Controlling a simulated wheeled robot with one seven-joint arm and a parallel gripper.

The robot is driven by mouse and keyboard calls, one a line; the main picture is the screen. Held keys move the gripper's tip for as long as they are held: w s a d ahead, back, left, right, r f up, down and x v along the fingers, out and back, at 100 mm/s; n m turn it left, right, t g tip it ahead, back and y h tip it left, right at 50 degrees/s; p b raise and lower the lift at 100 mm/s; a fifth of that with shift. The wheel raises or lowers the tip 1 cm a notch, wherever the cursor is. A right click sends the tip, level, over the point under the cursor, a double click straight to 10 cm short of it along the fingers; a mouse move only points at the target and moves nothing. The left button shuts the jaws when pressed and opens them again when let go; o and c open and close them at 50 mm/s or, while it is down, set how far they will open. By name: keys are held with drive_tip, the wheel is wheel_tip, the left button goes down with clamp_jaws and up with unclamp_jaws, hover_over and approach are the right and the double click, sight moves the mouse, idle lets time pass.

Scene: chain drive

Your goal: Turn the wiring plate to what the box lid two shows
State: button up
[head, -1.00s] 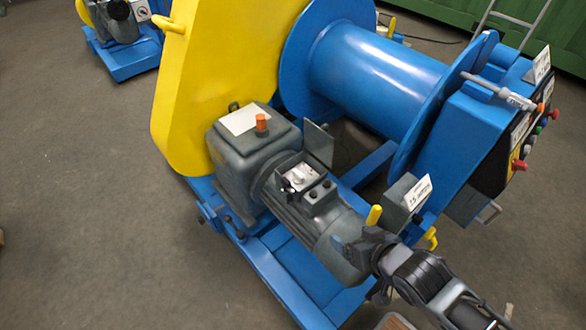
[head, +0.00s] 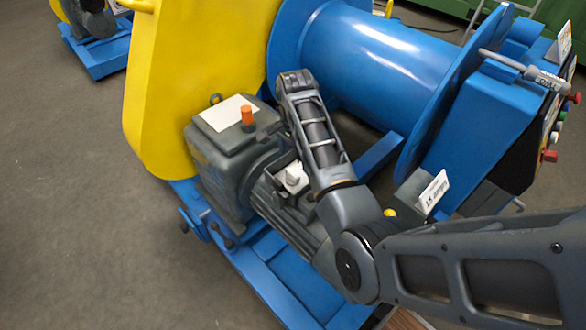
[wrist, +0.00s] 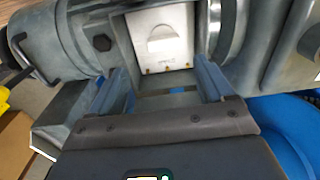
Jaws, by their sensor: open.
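A pale plate (wrist: 158,55), which looks like the wiring plate, sits in a grey box on the motor in the wrist view. It has a half-round raised mark, small print too fine to read, and several brass-coloured dots along its lower edge. In the head view the box's pale top (head: 293,177) shows beside my arm. My gripper (wrist: 160,88) is open and empty, its two fingers apart on the near side of the plate. Contact cannot be told. I cannot make out a lid marked two.
The grey motor and gearbox (head: 240,150) carry an orange cap (head: 247,115). A yellow guard (head: 185,90) and blue drum (head: 370,70) stand behind. A white tag (head: 436,191) stands on a grey block to the right. Open floor (head: 80,200) lies left.

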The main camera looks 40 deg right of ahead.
sight(293, 172)
drive_tip(key=shift+w+a+r, duration=0.1)
drive_tip(key=shift+w, duration=0.35)
drive_tip(key=shift+f+b, duration=0.75)
drive_tip(key=shift+f, duration=2.95)
drive_tip(key=shift+c, duration=0.3)
drive_tip(key=c, duration=1)
